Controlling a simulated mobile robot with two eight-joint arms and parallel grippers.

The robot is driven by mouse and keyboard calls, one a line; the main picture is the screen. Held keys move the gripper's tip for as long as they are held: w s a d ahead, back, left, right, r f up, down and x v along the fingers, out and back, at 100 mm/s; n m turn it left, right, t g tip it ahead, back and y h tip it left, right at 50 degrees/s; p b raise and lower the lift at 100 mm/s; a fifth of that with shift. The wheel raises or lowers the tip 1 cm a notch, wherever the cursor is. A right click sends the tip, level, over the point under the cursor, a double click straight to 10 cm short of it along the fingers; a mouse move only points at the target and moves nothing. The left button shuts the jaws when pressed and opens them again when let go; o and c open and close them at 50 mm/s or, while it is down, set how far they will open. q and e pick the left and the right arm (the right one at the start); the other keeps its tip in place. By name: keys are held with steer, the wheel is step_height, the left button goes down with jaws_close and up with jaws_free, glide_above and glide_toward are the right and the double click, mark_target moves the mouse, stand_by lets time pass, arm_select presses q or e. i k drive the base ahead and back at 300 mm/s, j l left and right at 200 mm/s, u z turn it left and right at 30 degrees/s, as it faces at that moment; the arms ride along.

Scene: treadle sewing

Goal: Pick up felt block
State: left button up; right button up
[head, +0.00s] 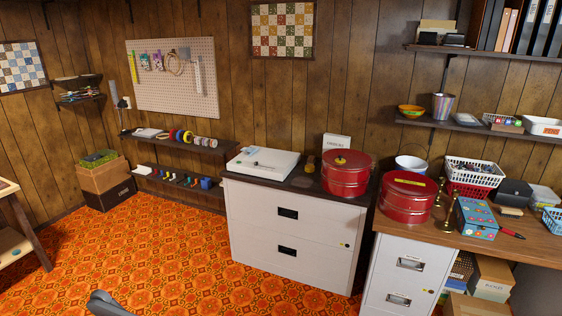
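I cannot pick out a felt block with certainty. A small blue block-like item (206,183) sits at the right end of the low wall shelf, beside several other small coloured items. A flat tan piece (510,211) lies on the wooden desk in front of a dark box. Both are too small to tell their material. Neither of my grippers can be made out. A grey rounded part shows at the bottom edge, left of centre, and I cannot tell what it is.
A white cabinet (290,228) bears a white case (262,162) and a red round tin (346,173). The wooden desk (540,248) at right holds another red tin (407,196), baskets and a blue box (475,218). The orange patterned floor (160,255) is open at left.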

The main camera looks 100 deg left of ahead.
mark_target(311, 159)
steer(key=u, duration=3.15)
steer(key=z, duration=0.45)
steer(key=i+j+z, duration=0.3)
steer(key=z, duration=0.15)
steer(key=i+j+z, duration=0.25)
steer(key=j+z, duration=0.25)
steer(key=i+j+z, duration=0.1)
steer(key=j, duration=0.25)
steer(key=i+j+z, duration=0.1)
steer(key=j, duration=0.2)
steer(key=i+j+z, duration=0.15)
steer(key=j, duration=0.2)
steer(key=i+j, duration=0.1)
steer(key=j, duration=0.35)
steer(key=i+j, duration=0.1)
steer(key=j, duration=0.3)
steer(key=i+j+z, duration=0.1)
steer(key=j, duration=0.35)
steer(key=i+j, duration=0.1)
steer(key=j, duration=0.3)
steer(key=i+j, duration=0.1)
steer(key=j, duration=0.35)
